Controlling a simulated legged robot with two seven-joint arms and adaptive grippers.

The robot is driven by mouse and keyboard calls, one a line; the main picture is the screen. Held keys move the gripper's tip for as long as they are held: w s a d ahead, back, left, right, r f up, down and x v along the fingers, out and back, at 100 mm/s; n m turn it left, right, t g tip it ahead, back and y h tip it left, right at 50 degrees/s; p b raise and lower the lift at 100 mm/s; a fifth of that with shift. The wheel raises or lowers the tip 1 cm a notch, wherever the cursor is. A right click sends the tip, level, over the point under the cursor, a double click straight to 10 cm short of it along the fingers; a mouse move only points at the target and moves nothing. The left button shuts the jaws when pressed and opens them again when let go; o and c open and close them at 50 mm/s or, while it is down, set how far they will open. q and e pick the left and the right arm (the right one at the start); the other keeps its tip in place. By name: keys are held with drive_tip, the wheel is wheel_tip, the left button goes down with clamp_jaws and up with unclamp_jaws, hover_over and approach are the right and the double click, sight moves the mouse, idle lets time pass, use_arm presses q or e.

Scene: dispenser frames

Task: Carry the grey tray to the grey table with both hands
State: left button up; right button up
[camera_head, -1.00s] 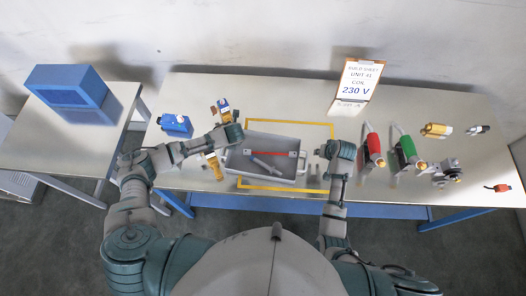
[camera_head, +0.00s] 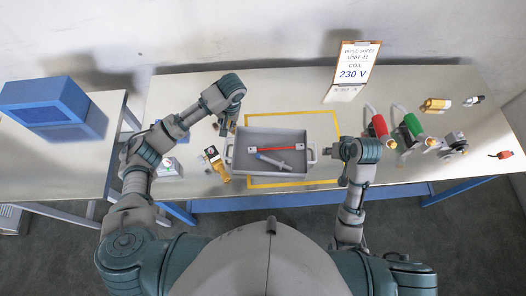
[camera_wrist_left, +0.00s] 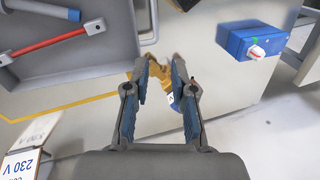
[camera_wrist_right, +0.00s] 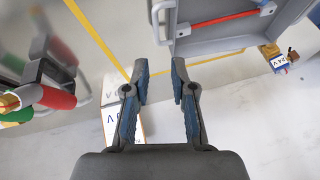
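My left gripper (camera_head: 223,128) is beside the tray's left rear corner, open and empty, apart from the left handle (camera_wrist_left: 150,22). My right gripper (camera_head: 328,151) is close to the tray's right handle (camera_head: 312,153), open and empty; the wrist view shows the handle (camera_wrist_right: 157,22) ahead, not between its fingers. A second table (camera_head: 35,165) with a grey top and grey legs stands at the left.
A blue box (camera_head: 50,103) occupies the left table. A brass part (camera_head: 215,162) lies left of the tray, and a small blue device (camera_wrist_left: 252,42) beyond it. The sign (camera_head: 352,72), red (camera_head: 379,125) and green (camera_head: 413,124) handled tools are at right. A gap separates the tables.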

sight(223, 145)
use_arm(q)
drive_tip(key=shift+s+d+r+n, duration=0.1)
drive_tip(key=shift+d+r+n, duration=0.2)
drive_tip(key=shift+n, duration=0.4)
use_arm(e)
drive_tip(key=shift+s+d+r, duration=0.1)
drive_tip(key=shift+s+d, duration=0.1)
drive_tip(key=shift+s, duration=0.1)
use_arm(q)
drive_tip(key=shift+a, duration=0.1)
